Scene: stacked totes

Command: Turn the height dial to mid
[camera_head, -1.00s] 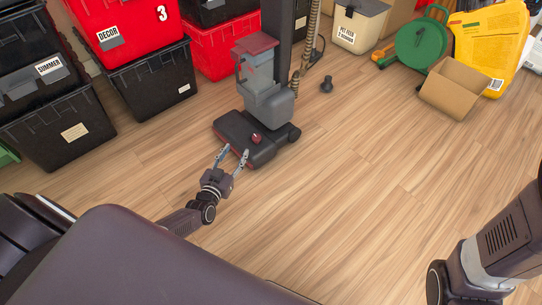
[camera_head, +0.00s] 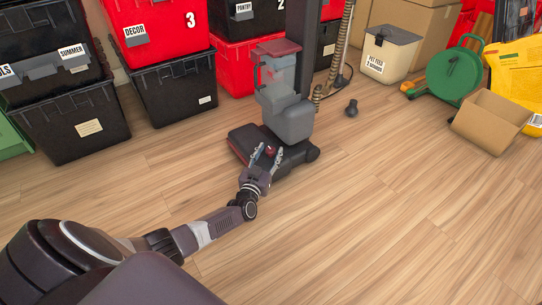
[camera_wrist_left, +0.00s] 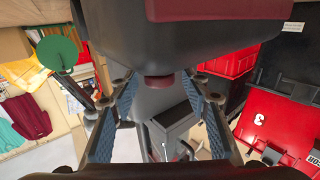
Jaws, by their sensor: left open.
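An upright vacuum cleaner (camera_head: 290,122) stands on the wood floor, with a dark, red-edged floor head (camera_head: 243,142) at its foot. A small red dial (camera_head: 270,151) sits on top of that head. The wrist view shows a dark red round part, apparently the dial (camera_wrist_left: 159,81), between the fingers. My left gripper (camera_head: 267,155) is open, its two fingertips on either side of the dial; whether they touch it I cannot tell. The gripper also shows in the left wrist view (camera_wrist_left: 158,88). The dial's setting marks are not readable. My right gripper is out of view.
Stacked black and red totes (camera_head: 176,80) stand behind and left of the vacuum. A dark small object (camera_head: 352,108) lies on the floor to its right. A pet-feed bin (camera_head: 390,54), green reel (camera_head: 454,75) and open cardboard box (camera_head: 492,122) stand farther right. The front floor is clear.

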